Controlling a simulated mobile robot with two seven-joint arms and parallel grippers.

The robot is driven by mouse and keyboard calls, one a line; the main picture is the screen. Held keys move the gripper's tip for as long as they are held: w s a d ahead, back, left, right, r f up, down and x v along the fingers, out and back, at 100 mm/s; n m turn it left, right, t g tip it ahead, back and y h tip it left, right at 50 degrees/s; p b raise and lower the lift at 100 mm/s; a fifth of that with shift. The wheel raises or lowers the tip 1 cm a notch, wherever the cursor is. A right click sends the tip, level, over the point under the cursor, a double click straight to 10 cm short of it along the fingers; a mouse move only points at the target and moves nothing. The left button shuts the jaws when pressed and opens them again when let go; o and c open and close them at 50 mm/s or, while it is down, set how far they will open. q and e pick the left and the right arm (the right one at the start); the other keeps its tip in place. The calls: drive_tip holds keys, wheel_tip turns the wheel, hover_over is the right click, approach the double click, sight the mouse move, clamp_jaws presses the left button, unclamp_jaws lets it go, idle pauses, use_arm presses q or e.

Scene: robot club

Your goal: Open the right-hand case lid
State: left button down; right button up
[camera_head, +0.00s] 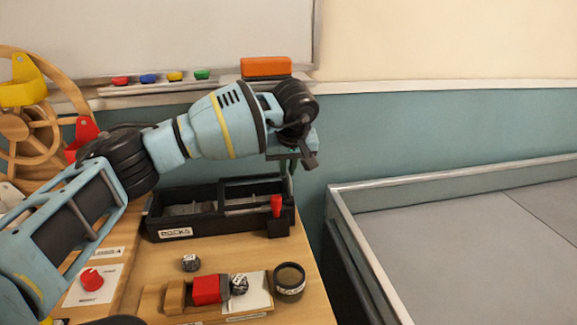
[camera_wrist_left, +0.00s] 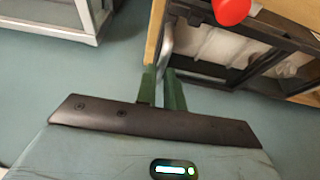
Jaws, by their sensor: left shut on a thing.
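The black case (camera_head: 165,227) stands at the back of the wooden table, with a white label on its front. Its right part has a raised dark frame, which looks like the right-hand lid (camera_head: 252,183); how far it is open I cannot tell. A red knob (camera_head: 276,205) is at its front right corner, and this knob (camera_wrist_left: 231,10) also shows in the left wrist view. My left gripper (camera_head: 290,168) points down at the case's right end. In the left wrist view its green fingers (camera_wrist_left: 162,88) are close together at a grey curved handle (camera_wrist_left: 167,42), apparently gripping it. The exact contact is partly hidden.
In front of the case are a small dark piece (camera_head: 190,263), a red block (camera_head: 207,289) and a round dark cup (camera_head: 289,280). A red knob on a plate (camera_head: 91,279) is at left. A grey-topped table (camera_head: 480,240) stands to the right, beyond a gap.

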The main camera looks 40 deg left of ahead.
use_arm(q)
drive_tip(key=shift+s+a+r+p, duration=0.1)
drive_tip(key=shift+s+a+p, duration=0.2)
drive_tip(key=shift+s+a, duration=0.05)
drive_tip(key=s+a+p, duration=0.1)
drive_tip(key=s, duration=0.1)
drive_tip(key=s+a+p, duration=0.1)
drive_tip(key=a+p, duration=0.1)
drive_tip(key=shift+s+a+r, duration=0.1)
drive_tip(key=shift+s+r, duration=0.1)
drive_tip(key=shift+s, duration=0.2)
drive_tip(key=p, duration=0.3)
hover_over(227, 195)
drive_tip(key=shift+w+d+f, duration=0.15)
drive_tip(key=shift+w+d, duration=0.2)
drive_tip(key=shift+w, duration=0.05)
drive_tip(key=shift+s+a+f, duration=0.1)
drive_tip(key=shift+s+a, duration=0.25)
drive_tip(key=shift+s, duration=0.05)
drive_tip(key=c, duration=1.5)
unclamp_jaws()
